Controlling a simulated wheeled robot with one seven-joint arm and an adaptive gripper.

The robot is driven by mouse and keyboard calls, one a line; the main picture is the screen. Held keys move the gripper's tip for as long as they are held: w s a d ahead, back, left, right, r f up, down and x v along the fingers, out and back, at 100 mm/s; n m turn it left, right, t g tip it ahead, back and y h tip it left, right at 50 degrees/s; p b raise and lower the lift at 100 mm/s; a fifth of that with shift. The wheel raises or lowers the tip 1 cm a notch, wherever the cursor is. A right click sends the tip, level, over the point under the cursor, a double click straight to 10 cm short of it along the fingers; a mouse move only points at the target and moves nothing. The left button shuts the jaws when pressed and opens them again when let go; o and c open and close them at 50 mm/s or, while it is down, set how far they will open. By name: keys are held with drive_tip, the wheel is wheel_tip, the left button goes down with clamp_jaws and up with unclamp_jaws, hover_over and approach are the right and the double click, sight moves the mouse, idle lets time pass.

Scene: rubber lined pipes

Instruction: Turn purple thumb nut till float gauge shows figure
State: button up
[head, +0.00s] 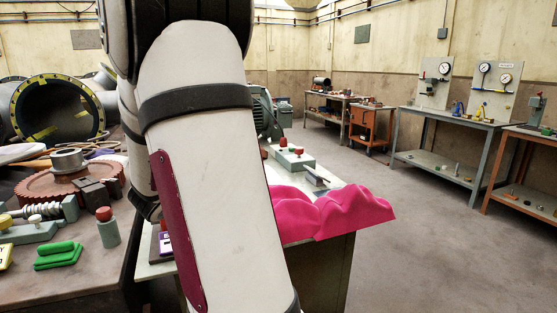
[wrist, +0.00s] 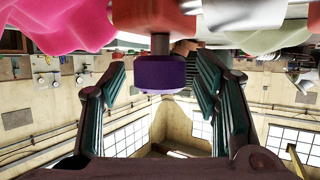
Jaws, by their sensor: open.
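The purple thumb nut (wrist: 160,76) shows in the wrist view, which is upside down. It sits at the end of a short grey stem (wrist: 160,44) coming from an orange-red body (wrist: 152,20). My gripper (wrist: 160,70) is open, with one finger on the left of the nut and one on the right. I see gaps on both sides, so it is not clamped. In the head view my arm hides the nut and gripper. I cannot make out the float gauge or its figure in either view.
Pink cloth (head: 345,212) lies over the bench's right side, and also shows in the wrist view (wrist: 50,22). A worm gear (head: 72,188) and green block (head: 58,255) lie left. The floor at right (head: 440,260) is clear.

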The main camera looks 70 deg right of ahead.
drive_tip(key=shift+f+n+t+b, duration=0.1)
drive_tip(key=shift+n+t+b, duration=1)
drive_tip(key=shift+b, duration=1.15)
drive_tip(key=shift+t+y+b, duration=0.3)
drive_tip(key=shift+t+b, duration=0.1)
drive_tip(key=shift+b, duration=0.55)
drive_tip(key=n+t+y+b, duration=0.1)
drive_tip(key=n+t+b, duration=0.2)
drive_tip(key=b, duration=0.5)
drive_tip(key=shift+y+b, duration=0.4)
drive_tip(key=b, duration=0.1)
drive_tip(key=n+t+b, duration=0.1)
drive_tip(key=b, duration=0.1)
drive_tip(key=shift+s+d+n+y, duration=0.1)
drive_tip(key=shift+s+n+y, duration=0.1)
drive_tip(key=shift+n+y, duration=0.1)
drive_tip(key=shift+n+t+y+b, duration=0.3)
drive_tip(key=shift+t+b, duration=0.1)
drive_tip(key=shift+b, duration=0.25)
